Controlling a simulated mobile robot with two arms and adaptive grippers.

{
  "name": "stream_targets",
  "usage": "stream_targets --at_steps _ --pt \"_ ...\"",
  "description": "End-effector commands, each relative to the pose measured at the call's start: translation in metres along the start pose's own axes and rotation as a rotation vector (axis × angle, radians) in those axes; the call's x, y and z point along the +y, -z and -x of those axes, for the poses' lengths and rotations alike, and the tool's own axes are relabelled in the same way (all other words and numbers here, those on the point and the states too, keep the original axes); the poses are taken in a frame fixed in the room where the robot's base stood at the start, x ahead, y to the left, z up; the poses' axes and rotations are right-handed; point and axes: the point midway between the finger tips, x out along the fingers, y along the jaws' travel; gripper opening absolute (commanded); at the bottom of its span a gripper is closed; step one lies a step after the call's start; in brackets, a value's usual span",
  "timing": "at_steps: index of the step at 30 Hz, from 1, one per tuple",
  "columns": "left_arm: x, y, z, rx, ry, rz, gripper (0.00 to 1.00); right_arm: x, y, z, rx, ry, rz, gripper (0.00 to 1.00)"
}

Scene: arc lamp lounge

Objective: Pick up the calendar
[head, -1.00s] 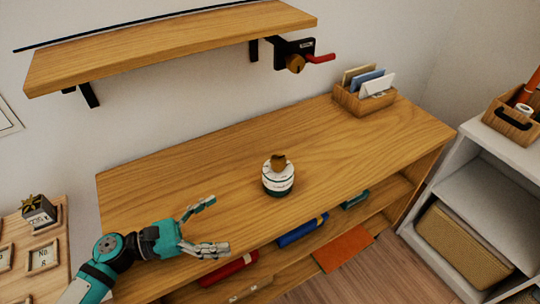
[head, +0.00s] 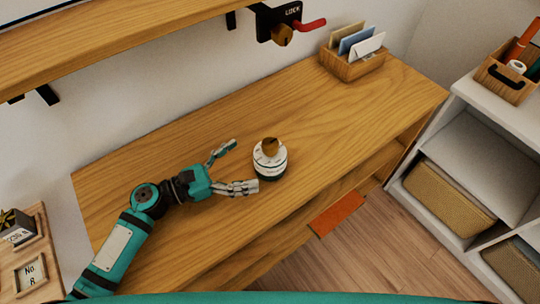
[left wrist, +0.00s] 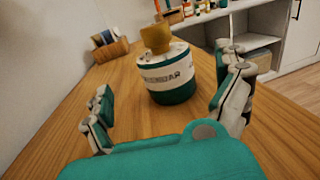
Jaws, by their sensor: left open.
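The calendar (head: 270,162) is a short round white and dark green drum with a brown knob on top. It stands upright on the wooden cabinet top (head: 330,110), and dark lettering shows on its side in the left wrist view (left wrist: 172,78). My left gripper (head: 244,166) is open and empty just left of the calendar, its fingers pointing at it. In the left wrist view the calendar stands ahead, between the lines of the two spread fingers, nearer the right one. Whether a finger touches it I cannot tell. My right gripper is not in view.
A wooden card holder (head: 353,64) stands at the back right of the cabinet top. A wall shelf (head: 130,40) with a lock and red handle (head: 310,25) hangs above. A white shelf unit (head: 475,130) is on the right. The top around the calendar is clear.

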Motion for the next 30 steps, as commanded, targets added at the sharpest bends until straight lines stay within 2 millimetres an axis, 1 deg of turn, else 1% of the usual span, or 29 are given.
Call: stream_targets --at_steps 1,3,7,10,15,18,21,27,28,30 --pt "0.001 -0.002 -0.008 -0.002 -0.001 0.001 1.0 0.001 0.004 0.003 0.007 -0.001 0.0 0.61" --pt "0.001 -0.001 -0.016 -0.002 0.0 0.001 1.0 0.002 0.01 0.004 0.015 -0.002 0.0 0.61" --pt "0.0 0.0 -0.023 0.001 0.0 0.0 1.0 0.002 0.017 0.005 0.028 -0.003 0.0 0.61" --pt "-0.001 0.001 -0.032 -0.001 -0.001 0.002 1.0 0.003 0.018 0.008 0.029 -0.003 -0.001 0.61" --pt "-0.006 0.005 -0.058 -0.002 0.001 0.001 1.0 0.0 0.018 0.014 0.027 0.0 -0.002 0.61" --pt "-0.005 0.006 -0.069 -0.001 -0.001 0.001 1.0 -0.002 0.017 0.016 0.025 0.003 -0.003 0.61" --pt "-0.005 0.007 -0.075 -0.001 0.0 0.0 1.0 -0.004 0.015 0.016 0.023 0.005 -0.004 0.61" --pt "-0.005 0.008 -0.075 0.0 0.0 0.0 1.0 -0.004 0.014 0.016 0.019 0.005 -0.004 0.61" --pt "-0.005 0.008 -0.075 0.0 0.0 0.0 0.97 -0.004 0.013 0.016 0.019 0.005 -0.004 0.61" --pt "-0.005 0.007 -0.075 0.0 0.0 0.0 0.88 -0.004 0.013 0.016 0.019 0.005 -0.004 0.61"
